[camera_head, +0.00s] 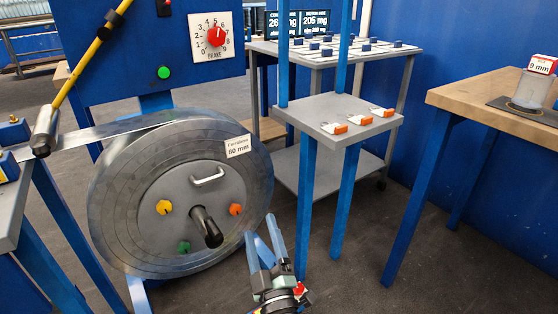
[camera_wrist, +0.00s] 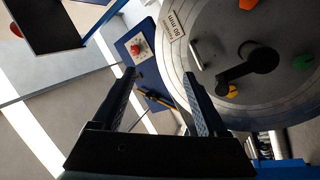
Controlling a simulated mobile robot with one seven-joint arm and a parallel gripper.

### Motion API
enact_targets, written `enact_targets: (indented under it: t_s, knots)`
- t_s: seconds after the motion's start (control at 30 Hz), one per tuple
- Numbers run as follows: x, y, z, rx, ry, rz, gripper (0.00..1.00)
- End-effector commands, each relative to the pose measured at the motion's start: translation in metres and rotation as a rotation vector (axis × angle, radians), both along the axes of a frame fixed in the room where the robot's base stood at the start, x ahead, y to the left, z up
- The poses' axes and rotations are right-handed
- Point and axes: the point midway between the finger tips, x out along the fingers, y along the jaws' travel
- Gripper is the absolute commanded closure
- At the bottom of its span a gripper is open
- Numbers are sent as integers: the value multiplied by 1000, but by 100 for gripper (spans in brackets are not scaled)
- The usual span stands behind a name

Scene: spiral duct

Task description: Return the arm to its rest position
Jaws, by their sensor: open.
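My gripper (camera_head: 262,246) is low in front of the large metal coil wheel (camera_head: 115,218), near its lower right edge in the head view. Its two blue fingers point up and stand apart. In the wrist view my gripper (camera_wrist: 160,82) also shows open, with nothing between its fingers. The coil wheel (camera_wrist: 205,30) fills the right side of that view, upside down, with its black crank handle and coloured knobs. I cannot tell from these frames how near the fingers are to the wheel.
A blue panel (camera_head: 95,70) with a brake dial (camera_head: 212,37) and a green button stands behind the wheel. A small stand (camera_head: 320,108) with orange-tagged items is right of my gripper. A wooden table (camera_head: 470,100) is at far right.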

Motion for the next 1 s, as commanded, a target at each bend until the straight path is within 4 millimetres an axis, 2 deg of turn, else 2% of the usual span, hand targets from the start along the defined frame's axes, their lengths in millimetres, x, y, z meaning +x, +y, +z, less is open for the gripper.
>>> enact_targets:
  t_s: [0.03,0.17,0.2,0.27,0.3,0.4,0.5,0.6,0.7,0.87,0.9,1.0]
  knots:
    - [7,-8,43,41,-49,-32,24]
    - [10,-29,142,173,-143,-95,24]
    - [7,-34,172,219,-171,-105,24]
    - [-2,-41,217,292,-211,-113,24]
    - [-11,-45,247,343,-236,-113,24]
    - [-40,-52,317,473,-292,-88,24]
    - [-79,-53,376,593,-333,-35,24]
    - [-118,-51,419,685,-359,35,24]
    - [-157,-46,450,750,-375,107,24]
    - [-220,-35,484,819,-391,231,24]
    - [-212,-36,501,817,-380,219,24]
    - [-210,-36,524,815,-380,214,24]
